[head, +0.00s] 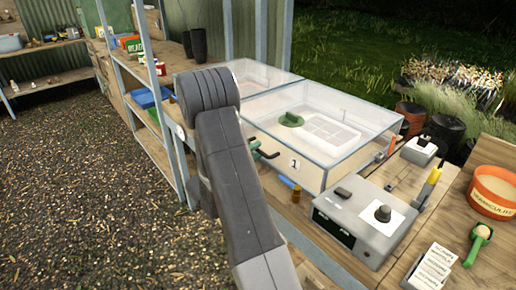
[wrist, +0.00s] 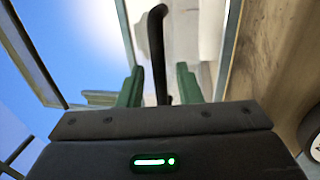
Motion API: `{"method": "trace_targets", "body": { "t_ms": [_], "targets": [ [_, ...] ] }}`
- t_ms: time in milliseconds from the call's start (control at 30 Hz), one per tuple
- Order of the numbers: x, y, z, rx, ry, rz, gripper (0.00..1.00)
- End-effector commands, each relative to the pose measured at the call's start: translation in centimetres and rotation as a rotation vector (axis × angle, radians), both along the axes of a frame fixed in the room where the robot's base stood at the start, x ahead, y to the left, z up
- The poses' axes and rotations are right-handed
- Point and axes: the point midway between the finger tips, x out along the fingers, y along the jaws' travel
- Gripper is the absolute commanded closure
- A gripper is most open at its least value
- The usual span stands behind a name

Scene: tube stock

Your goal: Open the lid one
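The box marked 1 (head: 310,176) stands on the bench with its clear lid (head: 352,108) down. Its black handle (head: 268,155) sticks out from the front, left of the number plate. My gripper (head: 256,148) is at this handle, partly hidden behind my grey arm. In the wrist view the handle (wrist: 157,45) runs between the two green fingers of my gripper (wrist: 160,85). The fingers are apart, one on each side, with what looks like a narrow gap to the handle.
A second clear-lidded box (head: 262,75) stands behind. A grey control unit (head: 366,218) with a black knob is close on the right. An orange vermiculite tub (head: 493,190) and a green scoop (head: 478,240) lie farther right. Shelves (head: 150,105) stand left of my arm.

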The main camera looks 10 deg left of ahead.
Motion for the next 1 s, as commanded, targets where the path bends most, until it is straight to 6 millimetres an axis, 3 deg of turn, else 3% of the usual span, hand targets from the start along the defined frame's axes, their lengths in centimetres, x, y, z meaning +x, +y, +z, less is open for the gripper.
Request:
{"method": "trace_targets", "body": {
  "t_ms": [467,633,667,1000],
  "targets": [
    [1.13,-0.89,0.23,-0.001,0.001,0.0,0.69],
    [1.12,-0.89,0.24,-0.001,0.001,0.0,0.98],
    [1.12,-0.89,0.23,-0.001,0.001,0.0,1.0],
    [1.16,-0.93,1.07,0.006,0.008,0.0,1.0]
  ]
}}
